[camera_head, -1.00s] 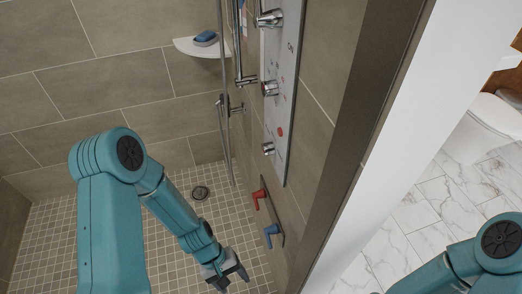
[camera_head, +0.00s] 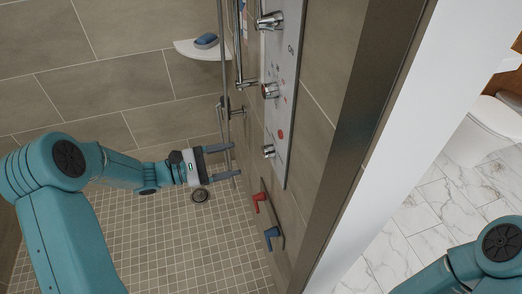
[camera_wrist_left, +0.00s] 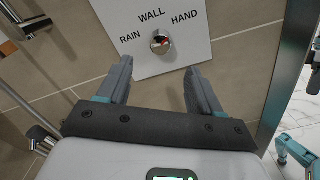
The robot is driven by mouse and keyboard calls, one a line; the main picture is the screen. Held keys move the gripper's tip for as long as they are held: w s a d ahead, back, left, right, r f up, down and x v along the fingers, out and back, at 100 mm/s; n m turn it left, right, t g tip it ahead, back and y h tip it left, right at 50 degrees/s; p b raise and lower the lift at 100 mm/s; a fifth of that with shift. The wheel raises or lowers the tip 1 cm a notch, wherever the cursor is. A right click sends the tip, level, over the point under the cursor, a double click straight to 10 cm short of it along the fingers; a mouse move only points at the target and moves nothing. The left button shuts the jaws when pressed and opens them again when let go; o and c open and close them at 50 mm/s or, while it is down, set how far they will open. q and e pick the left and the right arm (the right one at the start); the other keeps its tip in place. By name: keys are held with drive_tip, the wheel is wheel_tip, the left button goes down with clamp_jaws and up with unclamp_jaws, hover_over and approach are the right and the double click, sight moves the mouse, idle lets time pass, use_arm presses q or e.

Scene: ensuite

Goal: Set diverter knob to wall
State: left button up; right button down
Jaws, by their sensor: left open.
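The diverter knob (camera_head: 268,151) is the small chrome knob at the bottom of the white shower panel (camera_head: 282,110). In the left wrist view the knob (camera_wrist_left: 160,42) sits below the word WALL, with RAIN to its left and HAND to its right. A red mark shows on its face; I cannot tell for sure which word it points to. My left gripper (camera_head: 235,160) is open and empty, pointing at the panel, a short way from the knob. In the wrist view its fingers (camera_wrist_left: 160,66) lie either side of the knob, below it.
Two more chrome knobs (camera_head: 270,90) (camera_head: 269,20) are higher on the panel. A hose and rail (camera_head: 224,80) run left of it. Red (camera_head: 259,202) and blue (camera_head: 272,237) levers are below. A corner shelf (camera_head: 200,48) holds a blue item.

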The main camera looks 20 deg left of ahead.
sight(263, 153)
use_arm(q)
drive_tip(key=p+x, duration=0.1)
drive_tip(key=x, duration=0.8)
drive_tip(key=shift+w+d, duration=0.1)
drive_tip(key=shift+c, duration=0.3)
drive_tip(key=c, duration=1)
